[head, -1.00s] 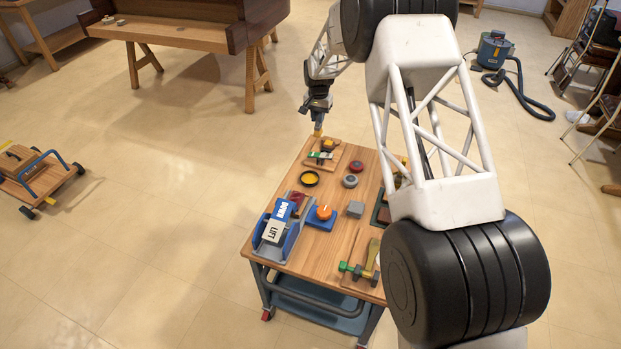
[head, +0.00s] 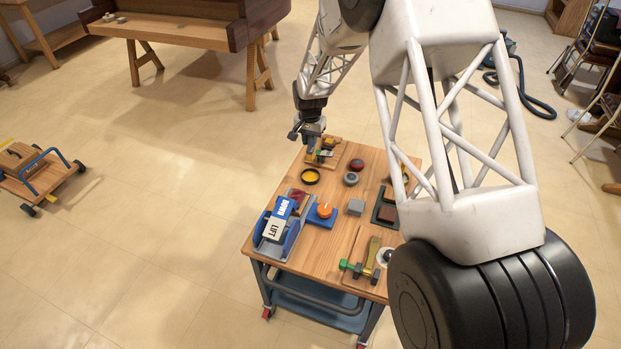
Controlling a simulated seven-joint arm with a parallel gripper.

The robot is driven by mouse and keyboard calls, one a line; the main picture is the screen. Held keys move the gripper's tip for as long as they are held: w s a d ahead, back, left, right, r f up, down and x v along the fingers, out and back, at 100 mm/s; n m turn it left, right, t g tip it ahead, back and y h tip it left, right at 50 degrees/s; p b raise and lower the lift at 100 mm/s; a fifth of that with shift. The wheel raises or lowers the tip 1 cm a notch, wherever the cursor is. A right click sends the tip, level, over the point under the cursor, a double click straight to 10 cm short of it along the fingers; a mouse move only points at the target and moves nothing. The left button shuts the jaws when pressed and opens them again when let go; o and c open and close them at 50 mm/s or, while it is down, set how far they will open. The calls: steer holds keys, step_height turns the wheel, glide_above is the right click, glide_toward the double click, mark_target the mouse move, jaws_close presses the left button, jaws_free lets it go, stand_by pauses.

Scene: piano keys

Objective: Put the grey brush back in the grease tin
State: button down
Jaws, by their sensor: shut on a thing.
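The grease tin (head: 310,176) is a round black tin with yellow grease in it, standing open near the far left of the wooden bench top. My gripper (head: 312,138) is above the far edge of the bench, beyond the tin. It is shut on the grey brush (head: 311,148), which hangs below the fingers, roughly upright and apart from the tin. The brush is small in view, and its lower end is hard to make out against the wooden block behind it.
A wooden block with green and yellow parts (head: 325,155) is beside the brush. Two round pieces (head: 351,179), a grey block (head: 356,207), an orange knob (head: 324,211) and a blue-and-white lift/lower unit (head: 275,222) stand nearer. My arm hides part of the bench's right side.

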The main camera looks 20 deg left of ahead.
mark_target(310, 149)
steer(key=shift+f, duration=3.1)
steer(key=shift+f, duration=0.1)
steer(key=shift+f, duration=1.75)
steer(key=shift+f, duration=0.2)
steer(key=c, duration=1.1)
jaws_free()
steer(key=shift+r, duration=0.2)
steer(key=shift+r, duration=5.95)
